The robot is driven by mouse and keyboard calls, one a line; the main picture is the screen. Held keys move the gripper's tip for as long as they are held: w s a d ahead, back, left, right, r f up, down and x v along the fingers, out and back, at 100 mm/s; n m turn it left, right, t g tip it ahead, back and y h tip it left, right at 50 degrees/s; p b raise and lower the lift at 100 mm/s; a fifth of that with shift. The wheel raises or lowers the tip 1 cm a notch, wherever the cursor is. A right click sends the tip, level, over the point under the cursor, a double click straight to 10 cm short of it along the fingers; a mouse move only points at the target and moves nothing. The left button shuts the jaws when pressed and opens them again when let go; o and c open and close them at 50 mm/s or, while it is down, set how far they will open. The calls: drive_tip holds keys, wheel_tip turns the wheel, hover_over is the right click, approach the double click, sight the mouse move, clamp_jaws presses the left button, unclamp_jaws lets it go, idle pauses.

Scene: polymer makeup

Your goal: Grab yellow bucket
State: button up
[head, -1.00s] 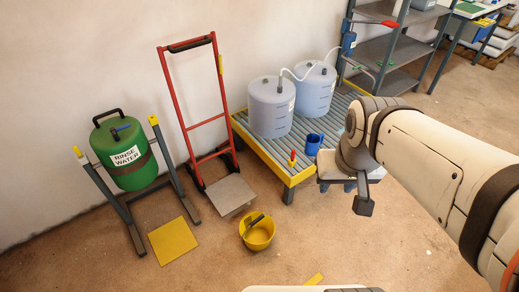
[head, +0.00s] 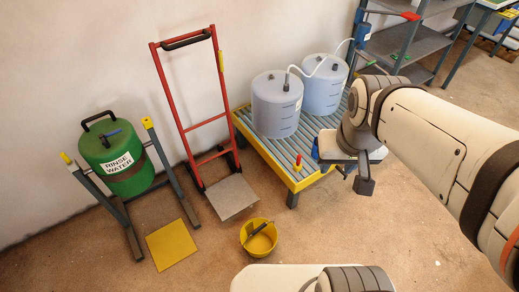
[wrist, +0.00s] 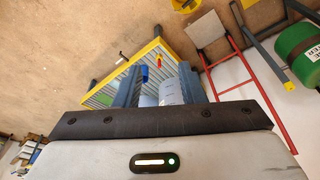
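The yellow bucket (head: 263,243) stands upright on the floor, low in the middle of the head view, with a dark-handled tool inside it. It also shows cut off at the top edge of the wrist view (wrist: 184,4). My gripper (head: 341,169) is to the right of the bucket and well apart from it, in front of the yellow-edged roller platform in the picture. In the wrist view my gripper (wrist: 160,82) has its two fingers apart with nothing held between them.
The yellow-edged platform (head: 296,183) carries two translucent tanks (head: 277,112). A red hand truck (head: 183,112), a green drum (head: 118,165) on a stand and a flat yellow plate (head: 172,245) are left of the bucket. Bare floor surrounds the bucket.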

drive_tip(key=shift+o, duration=0.6)
drive_tip(key=shift+a, duration=0.1)
drive_tip(key=w+a+f+m+g+y+b, duration=0.1)
drive_tip(key=w+a+f+m+y+b, duration=0.15)
drive_tip(key=w+f+m+b, duration=0.65)
drive_tip(key=w+a+f+n+g+y+b, duration=0.15)
drive_tip(key=w+f+y, duration=0.3)
drive_tip(key=f, duration=1.15)
drive_tip(key=w+a+f+m+g+y+b, duration=0.1)
drive_tip(key=w+a+f+m+y+b, duration=0.25)
drive_tip(key=w+f, duration=0.65)
wheel_tip(320, 180, down, 27)
drive_tip(key=w+d+m+t+y+b, duration=0.1)
drive_tip(key=w+m+t+y+b, duration=0.25)
drive_tip(key=m+b, duration=0.4)
drive_tip(key=s+d+f+m+t+h+b, duration=0.1)
drive_tip(key=s+f+m+t+b, duration=0.2)
drive_tip(key=f, duration=0.9)
drive_tip(key=s+d+f+m+t+h+b, duration=0.2)
drive_tip(key=f+m, duration=0.3)
drive_tip(key=f, duration=0.7)
drive_tip(key=x, duration=0.2)
drive_tip(key=b+x, duration=0.1)
drive_tip(key=x, duration=0.2)
drive_tip(key=b+x, duration=0.1)
drive_tip(key=x, duration=0.1)
drive_tip(key=shift+a+f, duration=0.1)
drive_tip(key=shift+f, duration=0.25)
drive_tip(key=shift+w+a, duration=0.15)
drive_tip(key=shift+a, duration=0.1)
